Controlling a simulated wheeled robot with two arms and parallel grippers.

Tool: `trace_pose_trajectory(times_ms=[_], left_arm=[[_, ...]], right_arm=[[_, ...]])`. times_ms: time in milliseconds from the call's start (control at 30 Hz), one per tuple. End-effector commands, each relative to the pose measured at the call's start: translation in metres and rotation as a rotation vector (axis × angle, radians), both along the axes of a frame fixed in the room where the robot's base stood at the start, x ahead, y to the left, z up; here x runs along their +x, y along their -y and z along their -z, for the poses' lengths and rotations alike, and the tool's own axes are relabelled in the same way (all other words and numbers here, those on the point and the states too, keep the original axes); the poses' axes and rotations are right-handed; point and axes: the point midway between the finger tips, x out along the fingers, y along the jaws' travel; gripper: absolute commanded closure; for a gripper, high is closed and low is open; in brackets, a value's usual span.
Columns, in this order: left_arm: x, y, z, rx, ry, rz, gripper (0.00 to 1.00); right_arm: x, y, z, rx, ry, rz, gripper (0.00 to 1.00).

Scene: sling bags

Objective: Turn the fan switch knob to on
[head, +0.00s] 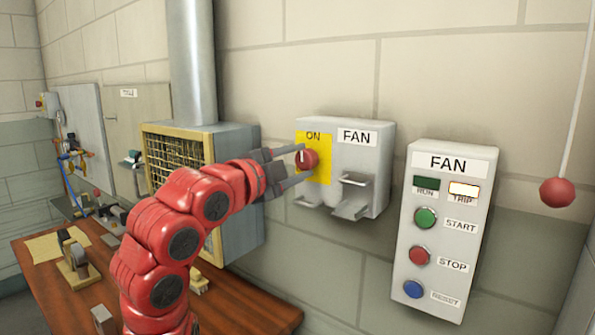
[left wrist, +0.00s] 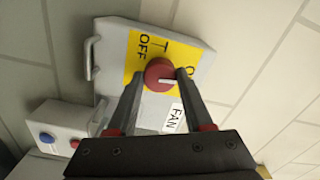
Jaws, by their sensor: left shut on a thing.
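The fan switch is a grey wall box (head: 366,165) with a yellow plate (head: 323,172) and a FAN label. Its round red knob (head: 311,161) carries a white pointer line. In the head view the line stands about upright, below the ON mark. In the left wrist view the knob (left wrist: 156,70) has its line toward the partly hidden O-mark on the right, away from OFF. My left gripper (head: 296,163) is shut on the knob, one finger on each side; its fingertips also show in the left wrist view (left wrist: 160,76). My right gripper is not in view.
A second grey FAN box (head: 443,235) with lamps and push buttons hangs to the right. A red ball on a cord (head: 557,192) hangs further right. A yellow-framed grille cabinet (head: 235,195) stands close behind my arm, above a wooden bench (head: 262,318) with small parts.

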Motion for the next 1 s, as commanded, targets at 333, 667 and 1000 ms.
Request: trace_pose_trajectory(times_ms=[333, 667, 1000], left_arm=[[0.0003, 0.0006, 0.0021, 0.1, 0.068, 0.003, 1.0], [0.0003, 0.0007, 0.0017, 0.116, 0.079, 0.003, 1.0], [0.0001, 0.0005, 0.0012, 0.114, 0.08, 0.002, 0.22]], right_arm=[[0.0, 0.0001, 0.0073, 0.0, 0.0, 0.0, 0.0], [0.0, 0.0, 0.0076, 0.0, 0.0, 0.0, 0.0], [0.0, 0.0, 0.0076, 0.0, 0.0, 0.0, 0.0]])
